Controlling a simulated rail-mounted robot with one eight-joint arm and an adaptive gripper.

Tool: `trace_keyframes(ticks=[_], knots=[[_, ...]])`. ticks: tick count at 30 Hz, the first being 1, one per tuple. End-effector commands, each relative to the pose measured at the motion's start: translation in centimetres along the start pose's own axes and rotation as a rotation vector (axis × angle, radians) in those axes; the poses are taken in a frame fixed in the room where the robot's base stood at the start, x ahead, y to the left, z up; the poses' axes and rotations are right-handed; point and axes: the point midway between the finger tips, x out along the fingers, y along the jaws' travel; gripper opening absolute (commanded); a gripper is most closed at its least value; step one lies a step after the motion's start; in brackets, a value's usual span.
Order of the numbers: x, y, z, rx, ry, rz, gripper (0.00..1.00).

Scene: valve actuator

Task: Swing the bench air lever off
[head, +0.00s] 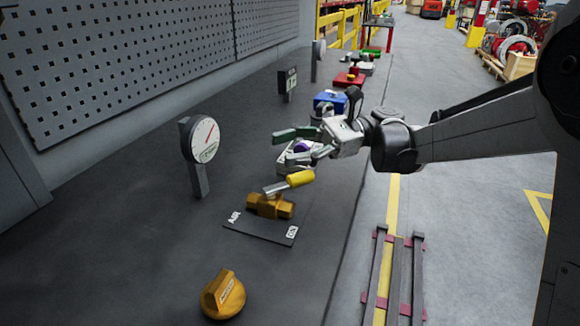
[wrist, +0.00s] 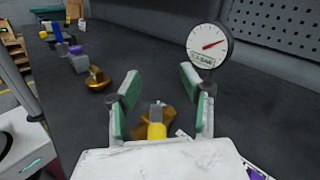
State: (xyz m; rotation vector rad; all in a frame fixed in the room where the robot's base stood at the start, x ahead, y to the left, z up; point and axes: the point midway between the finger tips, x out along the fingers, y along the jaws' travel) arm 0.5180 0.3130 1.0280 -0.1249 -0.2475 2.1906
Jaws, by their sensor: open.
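The bench air valve (head: 270,206) is a brass body on a dark plate (head: 262,233) marked AIR. Its lever has a metal arm and a yellow grip (head: 300,179), which points right in the head view, toward the bench's open edge. My gripper (head: 284,149) is open and empty, beyond the lever in the head view and apart from it. In the wrist view, the green-padded fingers (wrist: 160,82) are spread wide. The yellow grip (wrist: 157,131) shows low between them, partly hidden by my gripper's white body, with the brass body (wrist: 166,114) behind it.
A round gauge (head: 203,139) stands left of the valve. A brass knob (head: 223,295) sits nearer on the bench. A white-and-purple item (head: 297,153) lies behind my fingers, with a blue box (head: 330,102) farther back. The bench between gauge and knob is clear.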

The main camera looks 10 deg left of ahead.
Motion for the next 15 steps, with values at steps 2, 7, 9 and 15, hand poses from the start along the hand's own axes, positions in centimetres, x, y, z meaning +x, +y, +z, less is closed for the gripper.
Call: trace_keyframes(ticks=[2, 7, 9, 15], knots=[[0.0, -0.2, 0.8, 0.0, 0.0, 0.0, 0.41], [0.0, -0.4, 1.6, 0.0, 0.0, 0.0, 0.41], [0.0, -0.4, 1.6, 0.0, 0.0, 0.0, 0.41], [0.0, -0.4, 1.6, 0.0, 0.0, 0.0, 0.37]])
